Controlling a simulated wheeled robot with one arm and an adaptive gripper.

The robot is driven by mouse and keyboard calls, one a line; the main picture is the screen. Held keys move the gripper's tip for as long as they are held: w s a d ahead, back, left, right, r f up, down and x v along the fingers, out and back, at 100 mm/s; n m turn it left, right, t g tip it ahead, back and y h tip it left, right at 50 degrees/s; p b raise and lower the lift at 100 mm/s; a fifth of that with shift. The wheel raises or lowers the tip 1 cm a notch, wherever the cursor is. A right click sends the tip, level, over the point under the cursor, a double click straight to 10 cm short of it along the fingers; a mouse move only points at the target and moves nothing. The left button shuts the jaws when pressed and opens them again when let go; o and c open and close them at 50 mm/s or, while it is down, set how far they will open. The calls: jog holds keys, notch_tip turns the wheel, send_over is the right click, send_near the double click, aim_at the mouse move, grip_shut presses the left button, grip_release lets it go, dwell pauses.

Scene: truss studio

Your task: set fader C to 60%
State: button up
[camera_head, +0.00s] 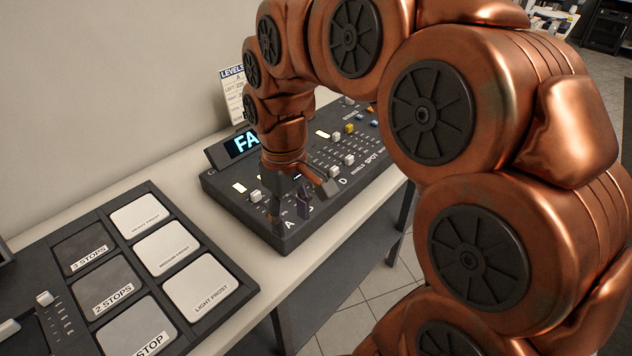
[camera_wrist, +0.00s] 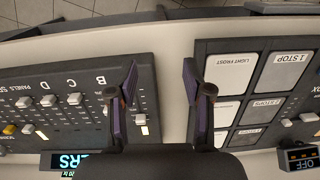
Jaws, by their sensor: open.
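The fader console (camera_head: 225,195) is a dark panel with rows of slots and pale caps. In the wrist view it appears upside down on the left, with labels B, C and D readable. The fader C cap (camera_wrist: 75,98), a small pale block, sits near its letter. In the head view I cannot make out fader C; my gripper covers that area. My gripper (camera_wrist: 160,110) is open and empty, its purple-padded fingers wide apart. In the wrist view, the left finger overlaps the console near B and the right overlaps the tray edge. In the head view my gripper (camera_head: 292,197) is low over the console's near end.
A tray of frost and stop panels (camera_head: 232,296) lies beside the console on the pale bench (camera_head: 268,275). Other caps (camera_head: 348,159) stand close together on the console. A lit display (camera_head: 243,144) and a levels card (camera_head: 233,95) stand at its back. A wall runs behind.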

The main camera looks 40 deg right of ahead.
jog(key=shift+t, duration=0.4)
jog(key=w+d, duration=0.4)
jog(key=d, duration=0.1)
jog(key=w+d+f+b, duration=0.1)
jog(key=w+d, duration=0.4)
jog(key=w+d+b, duration=0.1)
jog(key=w+d, duration=0.4)
jog(key=d, duration=0.1)
jog(key=shift+w+f, duration=0.25)
jog(key=shift+f, duration=0.1)
jog(key=shift+f+p, duration=0.55)
jog(key=shift+f, duration=3.35)
jog(key=shift+c, duration=0.4)
grip_shut()
